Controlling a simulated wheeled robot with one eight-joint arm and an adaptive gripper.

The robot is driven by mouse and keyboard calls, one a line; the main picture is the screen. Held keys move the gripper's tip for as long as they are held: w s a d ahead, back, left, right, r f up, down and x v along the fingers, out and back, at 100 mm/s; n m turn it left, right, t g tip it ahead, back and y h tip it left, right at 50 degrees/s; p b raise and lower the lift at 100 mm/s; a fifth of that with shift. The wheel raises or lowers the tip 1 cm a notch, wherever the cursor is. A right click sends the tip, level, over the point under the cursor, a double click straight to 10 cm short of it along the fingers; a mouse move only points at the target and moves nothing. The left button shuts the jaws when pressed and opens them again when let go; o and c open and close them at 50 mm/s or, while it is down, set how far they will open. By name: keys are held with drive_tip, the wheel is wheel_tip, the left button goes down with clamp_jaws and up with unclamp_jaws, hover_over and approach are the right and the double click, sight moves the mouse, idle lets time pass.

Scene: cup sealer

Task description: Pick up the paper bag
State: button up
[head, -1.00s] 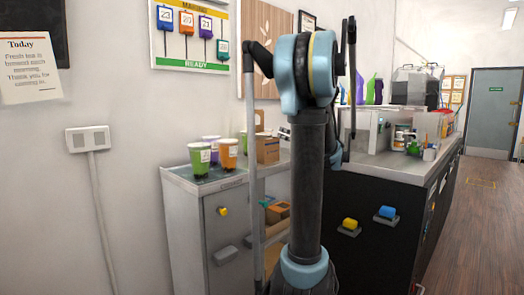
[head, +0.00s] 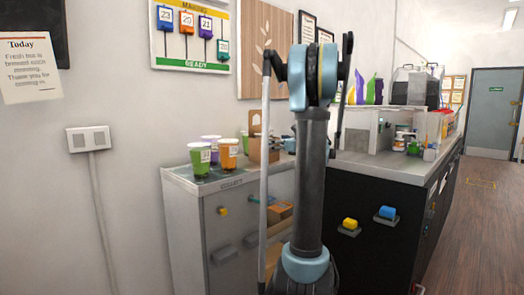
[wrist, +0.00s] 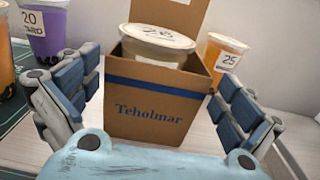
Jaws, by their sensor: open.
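The paper bag is a brown, box-like carrier printed "Teholmar" with a blue stripe (wrist: 157,108). It stands upright on the counter, its top open, with a lidded cup marked 26 (wrist: 158,42) inside. In the head view the bag (head: 256,150) is at the right end of the pale cabinet top, partly hidden by my arm. My gripper (wrist: 153,80) is open in the wrist view, one finger on each side of the bag, with no clear grip on it. In the head view my gripper (head: 277,143) is small and partly hidden at the bag's right side.
A purple cup (wrist: 47,28) is at the left and an orange cup marked 25 (wrist: 224,55) is behind right, close to the right finger. A green cup (head: 200,158) stands on the same cabinet. A black counter (head: 375,200) is to the right.

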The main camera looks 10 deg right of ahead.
sight(254, 144)
drive_tip(key=x, duration=0.7)
drive_tip(key=shift+r, duration=0.15)
drive_tip(key=shift+w, duration=0.1)
drive_tip(key=shift+c, duration=0.2)
drive_tip(key=c, duration=0.7)
